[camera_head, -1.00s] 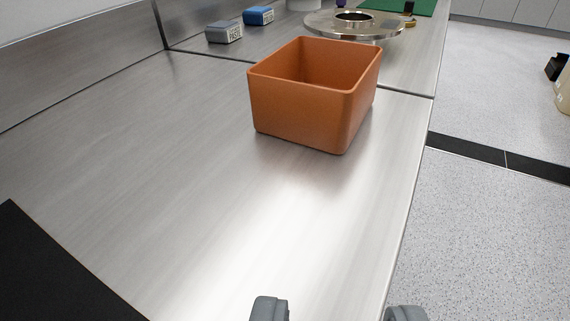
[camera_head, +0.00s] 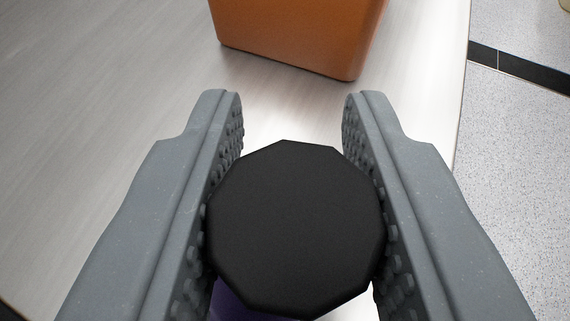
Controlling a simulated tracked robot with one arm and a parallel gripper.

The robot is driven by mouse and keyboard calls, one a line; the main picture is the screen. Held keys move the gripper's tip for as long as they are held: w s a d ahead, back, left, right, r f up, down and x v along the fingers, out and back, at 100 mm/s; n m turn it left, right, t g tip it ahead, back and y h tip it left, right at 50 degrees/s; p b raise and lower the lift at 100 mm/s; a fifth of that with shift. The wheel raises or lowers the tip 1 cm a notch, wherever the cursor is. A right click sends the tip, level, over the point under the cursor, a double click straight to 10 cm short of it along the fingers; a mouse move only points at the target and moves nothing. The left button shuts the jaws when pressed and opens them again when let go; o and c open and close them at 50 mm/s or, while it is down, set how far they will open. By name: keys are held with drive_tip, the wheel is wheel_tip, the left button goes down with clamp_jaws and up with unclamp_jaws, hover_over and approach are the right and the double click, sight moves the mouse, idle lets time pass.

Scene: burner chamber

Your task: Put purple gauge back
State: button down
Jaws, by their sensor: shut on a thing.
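My gripper (camera_head: 292,112) is shut on the purple gauge, with a textured finger pad against each side of it. The gauge shows as a black many-sided top (camera_head: 295,230) facing the camera, with a strip of purple body (camera_head: 245,302) below it. Most of the purple body is hidden under the black top. The fingertips reach past the gauge toward an orange bin. Whether the gauge touches the bench cannot be seen.
The orange bin (camera_head: 295,35) stands on the steel bench (camera_head: 110,130) just beyond my fingertips, its upper part out of view. The bench's right edge drops to a speckled floor (camera_head: 515,170). The bench left of my gripper is clear.

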drive_tip(key=shift+f, duration=1.2)
drive_tip(key=c, duration=1.1)
unclamp_jaws()
drive_tip(key=shift+f, duration=0.1)
drive_tip(key=shift+s+r, duration=0.3)
drive_tip(key=v, duration=1.1)
drive_tip(key=shift+s+b, duration=0.15)
drive_tip(key=shift+b, duration=0.15)
drive_tip(key=shift+r, duration=0.1)
